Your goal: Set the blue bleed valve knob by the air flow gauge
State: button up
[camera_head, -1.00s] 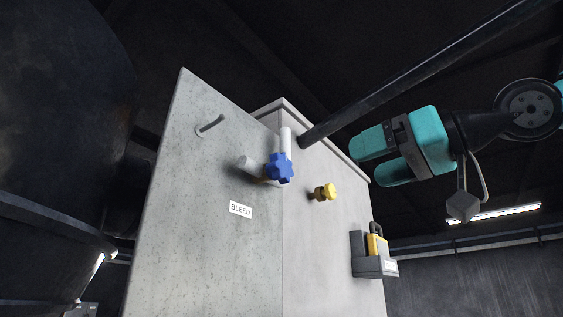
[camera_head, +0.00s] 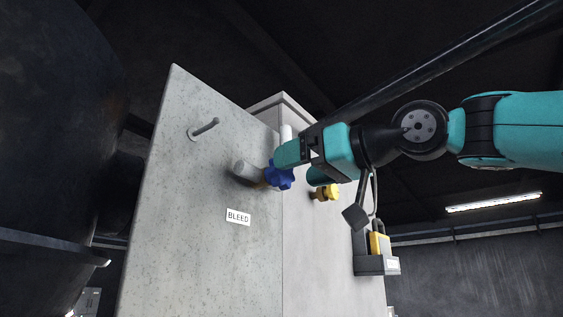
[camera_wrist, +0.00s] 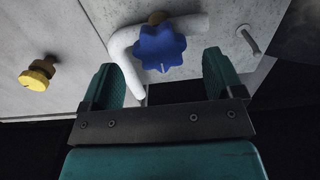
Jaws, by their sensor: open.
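The blue star-shaped bleed valve knob (camera_head: 280,174) sits on a white pipe (camera_head: 246,170) on the grey cabinet's front panel, above the white BLEED label (camera_head: 239,217). My gripper (camera_wrist: 166,75) is open and empty. In the head view my gripper (camera_head: 298,163) is close to the knob and overlaps its right side; whether it touches cannot be told. No air flow gauge shows.
A yellow knob (camera_head: 328,192) is on the cabinet's side, also in the wrist view (camera_wrist: 37,76). A grey box with a yellow part (camera_head: 378,253) hangs lower right. A metal peg (camera_head: 205,129) sticks out of the panel (camera_head: 190,240). A dark vessel (camera_head: 60,120) stands left.

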aim_at(282, 188)
jog(key=shift+p+x, duration=0.8)
jog(key=shift+x, duration=1.5)
jog(key=shift+c, duration=0.2)
jog(key=c, duration=0.8)
jog(key=shift+n+b, duration=0.3)
jog(key=shift+n, duration=0.1)
jog(key=n+b, duration=0.1)
jog(key=n, duration=0.1)
jog(key=shift+f+n+b, duration=0.1)
jog(key=shift+n+b, duration=0.2)
jog(key=shift+b, duration=0.05)
jog(key=n+b, duration=0.2)
jog(key=n, duration=0.3)
jog(key=shift+n, duration=0.3)
